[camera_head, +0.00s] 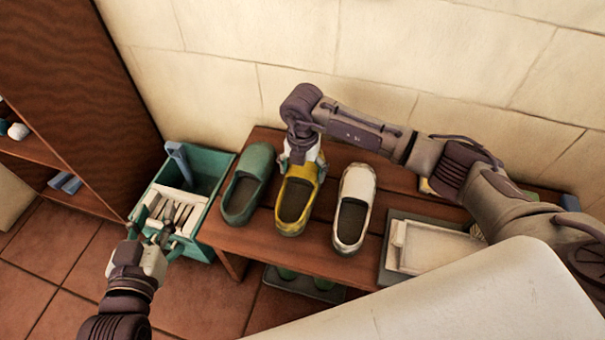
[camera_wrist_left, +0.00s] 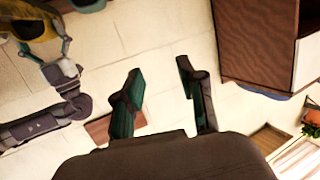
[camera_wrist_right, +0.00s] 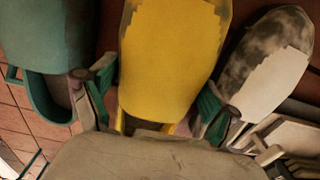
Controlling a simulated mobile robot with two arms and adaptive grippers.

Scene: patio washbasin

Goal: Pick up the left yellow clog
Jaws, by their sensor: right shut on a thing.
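The yellow clog (camera_head: 291,212) is at the bench (camera_head: 255,250), between a green clog (camera_head: 245,190) and a white clog (camera_head: 352,205). My right gripper (camera_head: 302,160) is at its far end. In the right wrist view the fingers lie on both sides of the yellow clog (camera_wrist_right: 172,55) and grip it. I cannot tell whether its sole is clear of the bench. My left gripper (camera_head: 160,235) is open and empty over the near side of the green crate; its fingers (camera_wrist_left: 160,95) are apart in the left wrist view.
The green crate (camera_head: 211,195) holds several pale items and stands left of the bench. A grey tray (camera_head: 385,265) with a white item lies at right. A small yellow thing (camera_head: 425,187) shows partly behind my right arm. A wooden cabinet (camera_head: 85,90) and the wall bound the space.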

